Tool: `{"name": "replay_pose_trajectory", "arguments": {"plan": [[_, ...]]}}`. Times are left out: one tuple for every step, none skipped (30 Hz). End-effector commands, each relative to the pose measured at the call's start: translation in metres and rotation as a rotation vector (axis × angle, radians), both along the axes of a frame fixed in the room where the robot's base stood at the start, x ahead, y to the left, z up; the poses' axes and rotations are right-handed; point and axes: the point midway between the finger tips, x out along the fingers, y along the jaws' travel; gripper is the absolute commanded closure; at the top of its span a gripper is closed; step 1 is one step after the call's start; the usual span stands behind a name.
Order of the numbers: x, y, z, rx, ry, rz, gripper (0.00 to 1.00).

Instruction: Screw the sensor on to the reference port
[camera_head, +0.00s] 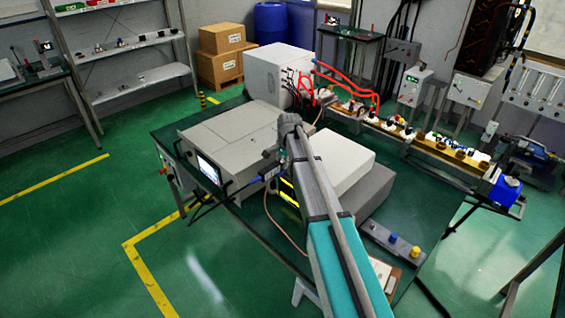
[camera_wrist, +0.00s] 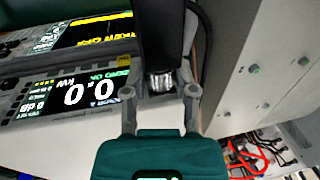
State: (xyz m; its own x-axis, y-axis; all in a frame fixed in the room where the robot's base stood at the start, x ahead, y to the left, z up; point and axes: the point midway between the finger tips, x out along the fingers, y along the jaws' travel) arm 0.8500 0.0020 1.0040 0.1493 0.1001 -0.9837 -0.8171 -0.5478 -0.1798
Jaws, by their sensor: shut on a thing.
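In the wrist view my gripper (camera_wrist: 161,86) is shut on the sensor (camera_wrist: 168,40), a black body with a silver metal collar between the two grey fingers. A dark cable curves at its right side. A meter panel (camera_wrist: 70,98) lies left of the sensor, its screen upside down and reading 0.0 kW and 0 dB. I cannot make out the reference port; the sensor may hide it, and I cannot tell whether the two touch. In the head view my arm reaches over the instruments on the bench, and the gripper's fingers are too small to tell.
In the head view a grey cabinet unit (camera_head: 230,140) with a lit screen stands left of my arm. A white box (camera_head: 335,160) stands right of it. A blue part (camera_head: 262,178) with a cable is beside my wrist. Red cables (camera_head: 345,85) hang behind. The left floor is clear.

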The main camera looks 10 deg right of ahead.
Motion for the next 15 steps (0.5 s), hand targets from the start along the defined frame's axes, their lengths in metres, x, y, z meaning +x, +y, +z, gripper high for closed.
{"name": "replay_pose_trajectory", "arguments": {"plan": [[0.0001,0.0001,-0.0001,0.000,0.000,0.000,1.00],[0.0000,0.0000,-0.0001,0.000,0.000,0.000,1.00],[-0.0001,0.0000,-0.0001,0.001,-0.001,0.000,1.00],[-0.0002,0.0000,-0.0002,0.001,-0.002,0.000,1.00],[-0.0004,-0.0001,-0.0003,0.002,-0.003,0.000,1.00],[-0.0005,-0.0001,-0.0005,0.004,-0.007,0.000,1.00],[-0.0007,-0.0001,-0.0006,0.007,-0.010,0.000,1.00],[-0.0010,-0.0003,-0.0008,0.010,-0.015,0.000,1.00],[-0.0012,-0.0006,-0.0012,0.014,-0.023,0.000,1.00],[-0.0015,-0.0008,-0.0014,0.019,-0.030,0.000,1.00],[-0.0019,-0.0009,-0.0017,0.024,-0.037,0.000,1.00],[-0.0025,-0.0011,-0.0020,0.033,-0.049,0.000,1.00],[-0.0027,-0.0012,-0.0023,0.039,-0.060,0.000,1.00],[-0.0032,-0.0015,-0.0027,0.047,-0.071,0.000,1.00],[-0.0037,-0.0017,-0.0031,0.058,-0.088,-0.001,1.00]]}}
